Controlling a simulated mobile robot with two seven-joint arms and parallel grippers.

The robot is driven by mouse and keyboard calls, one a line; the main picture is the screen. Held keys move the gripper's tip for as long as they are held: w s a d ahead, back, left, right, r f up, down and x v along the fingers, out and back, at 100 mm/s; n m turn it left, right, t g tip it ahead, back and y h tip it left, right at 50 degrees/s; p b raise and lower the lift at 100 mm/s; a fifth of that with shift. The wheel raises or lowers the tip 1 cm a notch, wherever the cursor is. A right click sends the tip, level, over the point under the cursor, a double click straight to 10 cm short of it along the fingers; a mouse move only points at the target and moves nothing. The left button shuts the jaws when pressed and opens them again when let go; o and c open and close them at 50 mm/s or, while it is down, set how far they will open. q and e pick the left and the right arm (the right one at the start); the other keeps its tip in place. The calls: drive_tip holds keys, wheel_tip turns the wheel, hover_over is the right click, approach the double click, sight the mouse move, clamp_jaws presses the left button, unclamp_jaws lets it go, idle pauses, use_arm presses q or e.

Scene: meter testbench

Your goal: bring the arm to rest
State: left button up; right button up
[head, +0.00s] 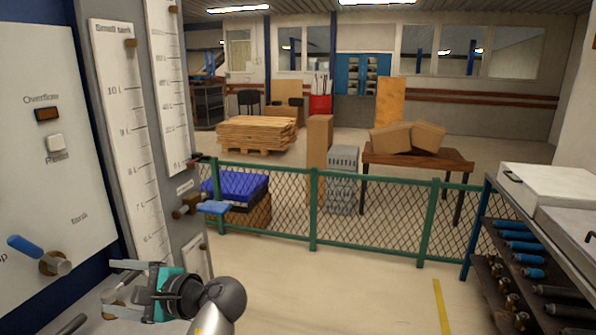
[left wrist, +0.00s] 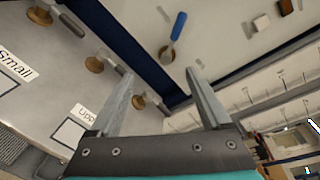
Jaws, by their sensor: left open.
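My left gripper (head: 118,287) is at the lower left of the head view, in front of the test panel. Its two fingers are spread apart with nothing between them. In the left wrist view the open fingers (left wrist: 160,95) point toward the panel, with a blue-handled valve (left wrist: 173,38) beyond them. In the head view a blue valve lever (head: 28,245) is at the left, and another blue lever (head: 213,207) sticks out to the right of the scales. My right gripper is not in view.
The panel (head: 50,130) with its scales (head: 128,130) stands close at the left. A green mesh fence (head: 313,210) crosses behind. A rack with blue-capped cylinders (head: 520,245) stands at the right. The floor (head: 340,290) between is clear.

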use_arm(q)
drive_tip(key=s+d+f+n+h, duration=0.2)
drive_tip(key=s+f+h, duration=0.3)
drive_tip(key=f, duration=0.4)
drive_tip(key=s+d+f+n+h, duration=0.2)
drive_tip(key=s+d+f+h, duration=0.15)
drive_tip(key=s+f, duration=0.45)
drive_tip(key=s+d+f+n+h, duration=0.35)
drive_tip(key=s+d+h, duration=0.55)
drive_tip(key=s, duration=0.4)
wheel_tip(320, 180, down, 23)
drive_tip(key=s+g+y+b, duration=0.2)
drive_tip(key=s+a+f+g, duration=0.1)
drive_tip(key=s+a+f, duration=0.1)
drive_tip(key=s+f, duration=1.2)
drive_tip(key=shift+s+a+f+b, duration=0.15)
drive_tip(key=shift+s+f+b, duration=0.2)
drive_tip(key=shift+s, duration=0.2)
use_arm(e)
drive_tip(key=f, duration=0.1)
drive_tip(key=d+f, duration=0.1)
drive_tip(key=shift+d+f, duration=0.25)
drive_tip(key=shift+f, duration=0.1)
